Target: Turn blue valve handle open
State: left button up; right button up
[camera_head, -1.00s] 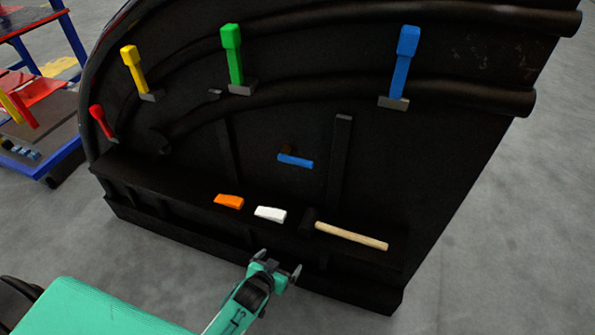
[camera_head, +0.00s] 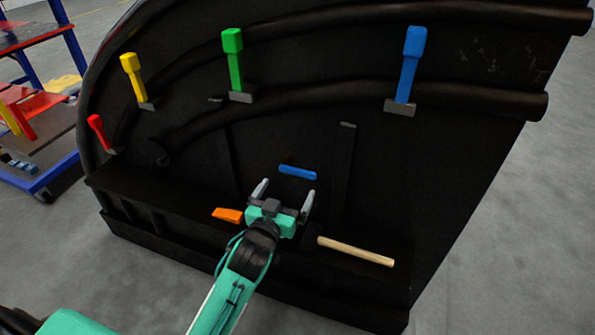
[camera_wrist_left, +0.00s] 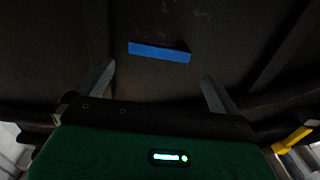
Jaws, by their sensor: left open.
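The blue valve handle (camera_head: 297,172) is a small bar on the dark inner wall of the nosecone, lying nearly level in the head view. In the left wrist view the blue handle (camera_wrist_left: 159,51) shows ahead, between and beyond the two fingers. My left gripper (camera_head: 284,192) is open and empty, just below and in front of the handle, with its fingers pointing toward it. In the left wrist view the gripper (camera_wrist_left: 160,82) shows spread fingers, apart from the handle. My right gripper is not in view.
Yellow (camera_head: 132,75), green (camera_head: 235,60), red (camera_head: 101,132) and larger blue (camera_head: 409,65) levers stand around the wall. A vertical rib (camera_head: 342,165) is right of the valve handle.

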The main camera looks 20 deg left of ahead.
aim_at(297, 173)
pick_arm(q)
jog(key=w, duration=0.8)
jog(key=shift+w+d, duration=0.15)
jog(key=shift+w, duration=0.15)
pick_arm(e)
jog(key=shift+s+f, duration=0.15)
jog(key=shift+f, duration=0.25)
pick_arm(q)
jog(key=c, duration=1.1)
jog(key=shift+o, duration=0.2)
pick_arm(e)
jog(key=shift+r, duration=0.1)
